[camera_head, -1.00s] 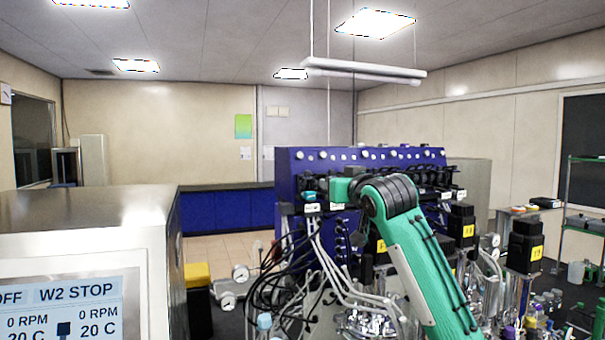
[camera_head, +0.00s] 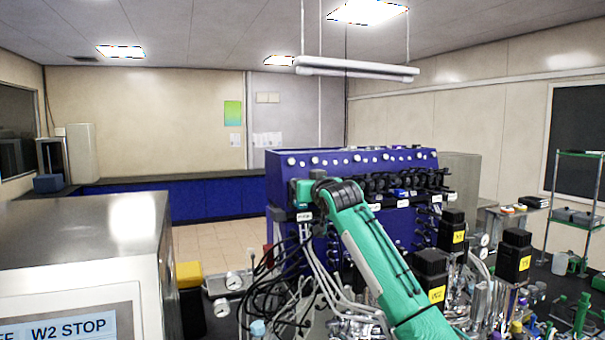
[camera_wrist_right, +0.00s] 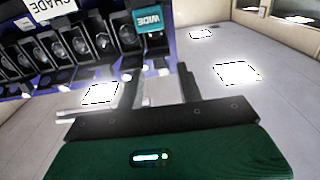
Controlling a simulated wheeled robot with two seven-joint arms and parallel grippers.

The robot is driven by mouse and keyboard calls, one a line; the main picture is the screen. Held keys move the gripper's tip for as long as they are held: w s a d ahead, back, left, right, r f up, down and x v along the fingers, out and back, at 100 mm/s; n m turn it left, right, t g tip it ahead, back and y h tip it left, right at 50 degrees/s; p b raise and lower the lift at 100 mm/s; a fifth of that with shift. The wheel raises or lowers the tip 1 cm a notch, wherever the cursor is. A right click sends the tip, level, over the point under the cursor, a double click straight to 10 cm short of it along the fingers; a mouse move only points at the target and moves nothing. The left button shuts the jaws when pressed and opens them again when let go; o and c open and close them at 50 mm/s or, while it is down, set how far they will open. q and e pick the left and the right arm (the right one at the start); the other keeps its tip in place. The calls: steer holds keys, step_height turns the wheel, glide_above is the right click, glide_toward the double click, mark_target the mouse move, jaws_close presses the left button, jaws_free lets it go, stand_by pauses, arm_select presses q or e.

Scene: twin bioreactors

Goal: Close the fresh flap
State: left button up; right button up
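The blue panel (camera_head: 350,165) stands mid-room with a row of black fittings (camera_head: 425,182) and small white labels along it. No label reading "fresh" is legible, so I cannot tell which flap it marks. My right arm reaches up from the lower right to the panel's left part. In the right wrist view my right gripper (camera_wrist_right: 160,88) has its two dark fingers apart with nothing between them. Beyond them are several black flap-like fittings (camera_wrist_right: 75,45), a teal label (camera_wrist_right: 152,17) reading "WIDE" and a white label (camera_wrist_right: 50,8) reading "SHADE". My left gripper is not in view.
A metal cabinet (camera_head: 85,240) with a display reading "W2 STOP" fills the near left. Pale tubes (camera_head: 320,265) and black cables (camera_head: 275,280) hang below the panel. Black motor blocks (camera_head: 432,270) with yellow labels stand at the right. Open floor (camera_head: 215,240) shows behind, left of the panel.

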steer(key=shift+w+a+r+p, duration=0.2)
steer(key=shift+w+p, duration=0.15)
steer(key=shift+w, duration=0.3)
steer(key=shift+w+a+f, duration=0.15)
steer(key=shift+w+f, duration=0.05)
steer(key=shift+w, duration=0.2)
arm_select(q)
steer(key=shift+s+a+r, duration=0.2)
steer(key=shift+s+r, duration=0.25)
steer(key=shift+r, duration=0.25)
arm_select(e)
steer(key=shift+s, duration=0.1)
